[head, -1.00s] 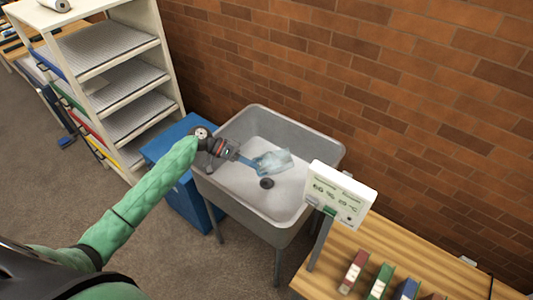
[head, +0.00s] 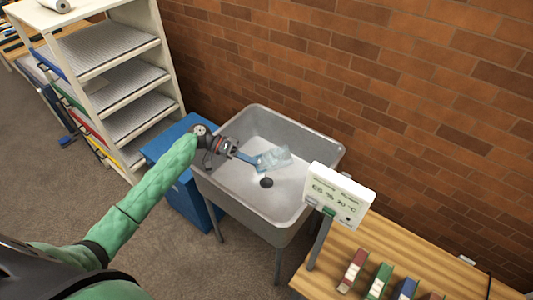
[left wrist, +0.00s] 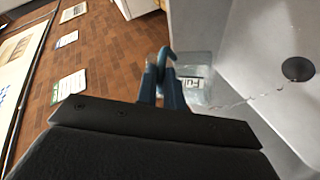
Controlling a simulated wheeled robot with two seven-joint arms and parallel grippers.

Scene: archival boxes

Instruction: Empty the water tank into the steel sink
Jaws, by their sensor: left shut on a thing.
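The water tank (head: 275,158) is a clear, pale blue container, tilted over inside the basin of the grey steel sink (head: 222,192). My left gripper (head: 252,159) reaches in over the sink's left side and is shut on the tank's near end. In the left wrist view, the blue fingers (left wrist: 166,80) are closed together beside the clear tank (left wrist: 194,62). A thin trickle of water (left wrist: 245,102) runs from the tank towards the dark drain (left wrist: 298,69). How much water is inside is unclear. My right gripper is not in view.
A humidity and temperature display (head: 340,193) stands at the sink's right. A wooden table (head: 325,257) with several small coloured boxes is at the lower right. A blue cabinet (head: 177,153) and a shelf unit (head: 128,85) stand left. A brick wall (head: 390,90) is behind.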

